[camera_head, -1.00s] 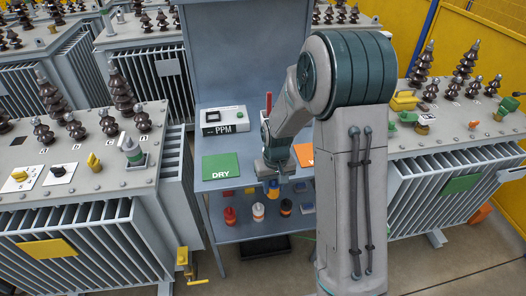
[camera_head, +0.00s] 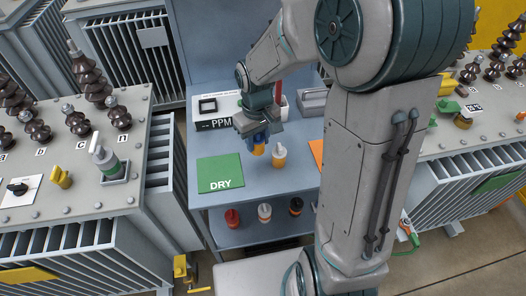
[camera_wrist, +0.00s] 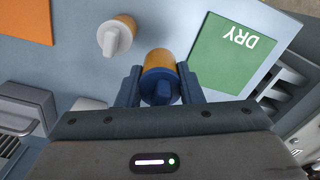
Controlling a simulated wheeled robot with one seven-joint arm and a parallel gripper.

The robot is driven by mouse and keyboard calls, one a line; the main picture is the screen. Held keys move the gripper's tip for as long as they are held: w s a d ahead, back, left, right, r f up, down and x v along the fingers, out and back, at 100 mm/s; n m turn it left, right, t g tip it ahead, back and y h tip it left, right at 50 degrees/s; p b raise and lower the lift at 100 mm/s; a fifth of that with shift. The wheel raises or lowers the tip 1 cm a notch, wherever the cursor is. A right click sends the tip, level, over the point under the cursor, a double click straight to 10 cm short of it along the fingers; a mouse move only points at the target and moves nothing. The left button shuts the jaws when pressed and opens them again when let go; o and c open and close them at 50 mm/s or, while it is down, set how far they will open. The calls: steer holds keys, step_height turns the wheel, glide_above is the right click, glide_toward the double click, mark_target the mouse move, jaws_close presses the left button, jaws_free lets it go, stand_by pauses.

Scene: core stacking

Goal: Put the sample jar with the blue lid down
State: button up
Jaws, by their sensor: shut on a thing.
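The sample jar with the blue lid (camera_head: 258,147) has an amber body and hangs upright under my gripper (camera_head: 256,134), over the bench top. In the wrist view the jar's blue lid (camera_wrist: 159,92) and amber side show between the two fingers of my gripper (camera_wrist: 158,84), which are shut on it. Whether its base touches the bench cannot be told. A second amber jar with a white lid (camera_head: 279,155) stands on the bench just to its right; it also shows up and left of the held jar in the wrist view (camera_wrist: 118,36).
A green DRY mat (camera_head: 220,172) lies left of the held jar, with bare bench between. An orange mat (camera_head: 316,152) lies right, partly hidden by my arm. A PPM meter (camera_head: 214,112) stands behind. Several jars, one with a red lid (camera_head: 232,217), stand on the lower shelf.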

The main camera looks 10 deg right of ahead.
steer(key=shift+f, duration=2.95)
steer(key=shift+f+b, duration=0.2)
steer(key=shift+b, duration=0.1)
steer(key=o, duration=1)
steer(key=shift+o, duration=0.2)
steer(key=shift+r, duration=0.1)
